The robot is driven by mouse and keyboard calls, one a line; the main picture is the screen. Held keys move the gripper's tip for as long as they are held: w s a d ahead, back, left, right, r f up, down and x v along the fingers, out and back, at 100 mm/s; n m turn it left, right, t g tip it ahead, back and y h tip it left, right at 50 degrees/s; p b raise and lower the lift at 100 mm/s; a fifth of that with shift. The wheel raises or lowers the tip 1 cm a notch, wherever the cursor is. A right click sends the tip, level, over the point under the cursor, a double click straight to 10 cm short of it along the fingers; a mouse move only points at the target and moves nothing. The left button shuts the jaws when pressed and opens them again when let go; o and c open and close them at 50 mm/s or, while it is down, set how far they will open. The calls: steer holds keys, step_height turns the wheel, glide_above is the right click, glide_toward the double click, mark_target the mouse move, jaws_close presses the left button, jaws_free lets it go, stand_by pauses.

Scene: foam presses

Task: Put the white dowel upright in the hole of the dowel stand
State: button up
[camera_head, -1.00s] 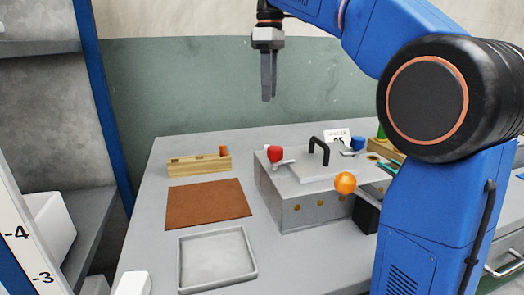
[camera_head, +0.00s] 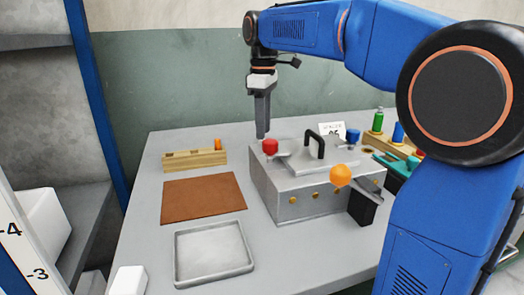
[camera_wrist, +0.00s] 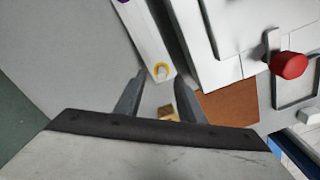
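My gripper (camera_head: 262,136) is behind the left rear part of the press, pointing down. In the wrist view its two fingers (camera_wrist: 161,78) are apart with nothing held between them. A light wooden block with dark holes (camera_head: 180,161) stands at the back left, with an orange dowel (camera_head: 218,145) upright at its right end. Another wooden stand (camera_head: 372,139) at the back right holds a green dowel (camera_head: 378,121) and a blue one (camera_head: 398,133). A white bar (camera_wrist: 146,35) with a yellow ring and purple mark lies beyond the fingertips. I cannot clearly identify a white dowel.
The grey press (camera_head: 283,205) has a black handle, a red knob (camera_head: 270,146) and an orange knob (camera_head: 340,175). A brown mat (camera_head: 203,198) and a grey tray (camera_head: 180,258) lie left of it. A white card (camera_head: 331,130) stands behind.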

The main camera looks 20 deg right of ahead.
steer(key=f, duration=0.4)
steer(key=shift+s+a+f, duration=0.1)
steer(key=shift+a+f, duration=0.15)
steer(key=shift+f, duration=0.15)
steer(key=shift+c, duration=0.4)
jaws_close()
steer(key=shift+r, duration=0.15)
